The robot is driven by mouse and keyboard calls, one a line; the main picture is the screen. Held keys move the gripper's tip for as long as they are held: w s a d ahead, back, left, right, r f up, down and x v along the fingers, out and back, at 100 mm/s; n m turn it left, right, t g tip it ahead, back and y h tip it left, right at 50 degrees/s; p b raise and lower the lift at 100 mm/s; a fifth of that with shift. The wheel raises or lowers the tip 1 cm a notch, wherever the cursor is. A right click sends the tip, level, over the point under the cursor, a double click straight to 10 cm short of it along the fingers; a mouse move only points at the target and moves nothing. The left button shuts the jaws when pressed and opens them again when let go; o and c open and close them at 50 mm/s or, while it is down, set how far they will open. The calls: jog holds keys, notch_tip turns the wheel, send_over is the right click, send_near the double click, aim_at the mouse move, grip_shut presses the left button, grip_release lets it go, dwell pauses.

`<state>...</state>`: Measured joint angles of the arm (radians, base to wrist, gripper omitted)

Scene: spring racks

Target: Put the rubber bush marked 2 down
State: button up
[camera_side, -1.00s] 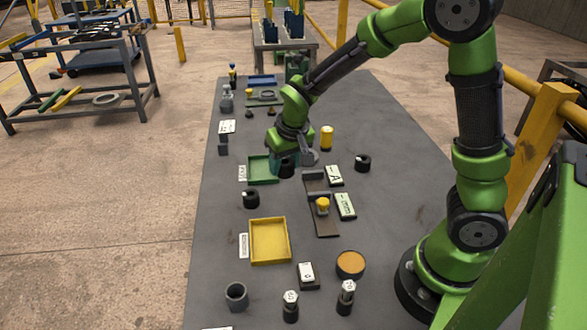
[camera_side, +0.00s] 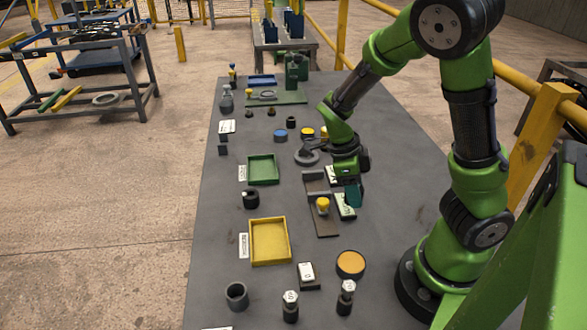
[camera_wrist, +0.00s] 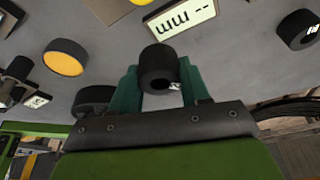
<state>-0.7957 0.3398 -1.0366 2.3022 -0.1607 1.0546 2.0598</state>
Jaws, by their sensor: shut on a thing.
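In the wrist view my gripper (camera_wrist: 160,88) has its teal fingers shut on a black rubber bush (camera_wrist: 157,65). A small white mark shows low on the bush, too cut off to read. In the side view my gripper (camera_side: 352,193) hangs over the right part of the table, beside the narrow rack (camera_side: 325,226) with the yellow-topped piece and its white card (camera_side: 345,206). The held bush is hidden there. Another black bush (camera_wrist: 299,30) with a white mark stands on the table in the wrist view. One more black bush (camera_side: 250,199) stands left of the rack.
A green tray (camera_side: 263,183) and a yellow tray (camera_side: 270,263) stand empty on the left. An orange-topped round thing (camera_side: 350,264), a grey cup (camera_side: 236,296) and two bolts (camera_side: 290,306) stand at the front. Clear table lies right of the cards.

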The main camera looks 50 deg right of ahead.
jog(key=m, duration=0.2)
jog(key=s+m+y, duration=0.1)
jog(key=m, duration=0.1)
jog(key=s+m, duration=0.1)
jog(key=m, duration=0.1)
jog(key=shift+s+a+y, duration=0.15)
jog(key=shift+s+y, duration=0.05)
jog(key=shift+y, duration=0.1)
jog(key=m, duration=0.2)
jog(key=y, duration=0.1)
jog(key=shift+s+a+m, duration=0.25)
jog(key=shift+a+m, duration=0.05)
jog(key=shift+m, duration=0.4)
send_over(317, 190)
jog(key=shift+w+d+f, duration=0.15)
jog(key=shift+w+f, duration=0.05)
jog(key=shift+f, duration=0.55)
jog(key=shift+w, duration=0.2)
jog(key=shift+f, duration=1.75)
jog(key=shift+f, duration=0.15)
jog(key=o, duration=0.8)
